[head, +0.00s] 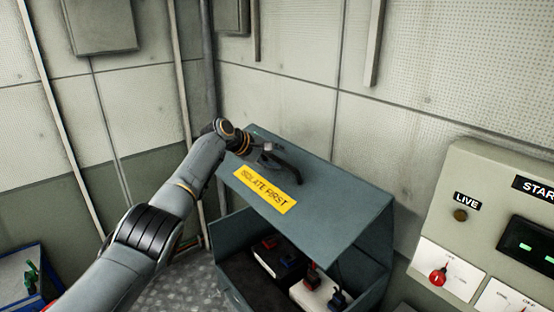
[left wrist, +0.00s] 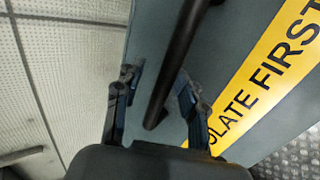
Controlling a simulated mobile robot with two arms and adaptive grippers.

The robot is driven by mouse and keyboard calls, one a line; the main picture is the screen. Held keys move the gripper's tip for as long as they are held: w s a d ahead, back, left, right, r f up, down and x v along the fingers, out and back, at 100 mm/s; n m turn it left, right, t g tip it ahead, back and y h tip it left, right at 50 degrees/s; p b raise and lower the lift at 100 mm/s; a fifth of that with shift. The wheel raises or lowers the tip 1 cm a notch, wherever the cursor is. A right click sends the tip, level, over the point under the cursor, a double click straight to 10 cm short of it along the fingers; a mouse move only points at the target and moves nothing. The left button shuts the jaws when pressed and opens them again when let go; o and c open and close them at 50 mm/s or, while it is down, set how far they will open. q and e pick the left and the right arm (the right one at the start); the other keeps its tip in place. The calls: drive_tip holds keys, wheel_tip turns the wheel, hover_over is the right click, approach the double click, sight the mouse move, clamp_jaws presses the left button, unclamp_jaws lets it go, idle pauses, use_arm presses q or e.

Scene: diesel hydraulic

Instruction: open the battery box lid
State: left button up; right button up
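The battery box (head: 232,240) is a blue-grey box in the lower middle of the head view. Its lid (head: 335,205) carries a yellow "ISOLATE FIRST" label (head: 265,189) and slopes, with a wide gap under its front edge. A black bar handle (head: 285,167) is on the lid; it also shows in the left wrist view (left wrist: 172,70). My left gripper (head: 268,152) is at the handle. In the left wrist view its two fingers (left wrist: 158,82) stand apart on either side of the bar, with visible space beside it. My right gripper is not in view.
Batteries with red and blue terminals (head: 312,280) show inside the box. A control panel (head: 480,190) with a red knob (head: 438,276) stands at the right. Panelled walls (head: 290,110) close in behind the box. A blue tray (head: 22,275) is at lower left.

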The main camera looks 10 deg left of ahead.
use_arm(q)
drive_tip(key=shift+f, duration=0.15)
drive_tip(key=shift+s+a+r, duration=0.25)
drive_tip(key=shift+s+r, duration=0.1)
drive_tip(key=v, duration=1.1)
